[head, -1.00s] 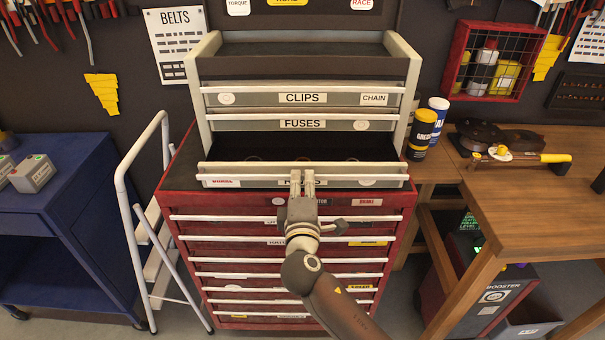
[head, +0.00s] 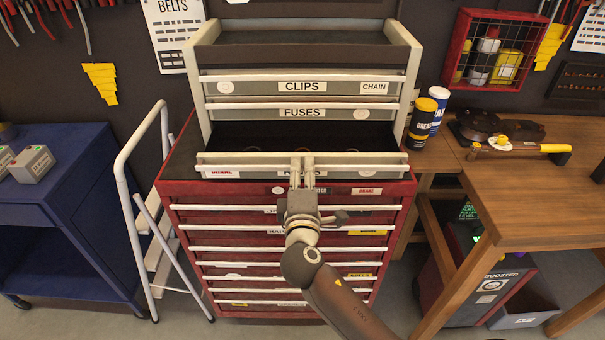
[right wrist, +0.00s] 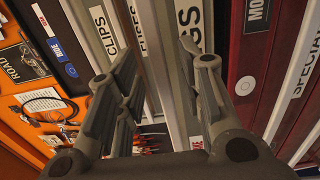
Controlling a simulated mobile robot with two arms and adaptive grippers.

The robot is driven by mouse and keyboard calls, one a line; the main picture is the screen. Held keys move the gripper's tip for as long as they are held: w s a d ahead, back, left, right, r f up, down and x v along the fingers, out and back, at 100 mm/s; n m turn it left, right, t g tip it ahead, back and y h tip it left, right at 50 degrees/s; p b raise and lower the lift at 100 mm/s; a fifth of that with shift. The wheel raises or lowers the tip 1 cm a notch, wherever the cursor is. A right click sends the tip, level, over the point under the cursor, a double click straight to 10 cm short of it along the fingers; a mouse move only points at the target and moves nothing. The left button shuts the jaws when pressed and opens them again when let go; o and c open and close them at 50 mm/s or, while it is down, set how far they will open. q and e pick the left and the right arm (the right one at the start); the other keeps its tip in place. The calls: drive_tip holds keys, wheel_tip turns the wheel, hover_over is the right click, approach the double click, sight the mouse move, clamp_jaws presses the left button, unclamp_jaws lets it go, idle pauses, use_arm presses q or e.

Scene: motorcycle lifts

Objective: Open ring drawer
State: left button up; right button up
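The ring drawer (head: 235,172) is the grey drawer under the FUSES drawer. It stands pulled out, its dark inside showing, with a few ring-like items at the back. Its label is mostly hidden behind my right gripper (head: 302,160). The gripper reaches the middle of the pale handle bar (head: 350,166), with its fingertips over the drawer front. In the right wrist view my right gripper (right wrist: 157,52) has its fingers apart, with a clear gap between the tips. Whether they touch the bar cannot be told. My left gripper is not in view.
The CLIPS drawer (head: 240,87) and FUSES drawer (head: 240,114) above are shut. A red cabinet (head: 400,190) stands below. A white stepladder (head: 128,200) and blue cart (head: 75,190) are at left. A wooden bench (head: 540,195) and cans (head: 422,120) are at right.

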drive_tip(key=s, duration=1.2)
drive_tip(key=shift+f, duration=0.1)
wheel_tip(320, 180, down, 22)
drive_tip(key=d+m+g, duration=0.1)
drive_tip(key=d+g, duration=0.1)
drive_tip(key=g, duration=0.3)
drive_tip(key=s+d+f+m+g, duration=0.1)
drive_tip(key=s+d+f+g, duration=0.15)
drive_tip(key=f, duration=0.65)
drive_tip(key=s+d+f+m+g, duration=0.2)
drive_tip(key=s+d+f, duration=0.15)
drive_tip(key=f, duration=0.55)
drive_tip(key=s+d+f+m+g, duration=0.2)
drive_tip(key=s+d+f+m, duration=0.15)
drive_tip(key=s+f, duration=0.5)
drive_tip(key=s+d+f+m+g, duration=0.25)
drive_tip(key=s+d+f, duration=0.25)
drive_tip(key=s+f, duration=0.3)
drive_tip(key=s+d+f+m+g, duration=0.1)
drive_tip(key=s+d+f+m, duration=0.1)
drive_tip(key=s, duration=0.7)
drive_tip(key=s+d+f+m+g, duration=0.2)
drive_tip(key=s+d, duration=0.3)
drive_tip(key=s, duration=0.4)
drive_tip(key=shift+s+f+m, duration=0.4)
drive_tip(key=shift+f+m, duration=0.3)
drive_tip(key=shift+m, duration=0.1)
drive_tip(key=shift+r, duration=0.1)
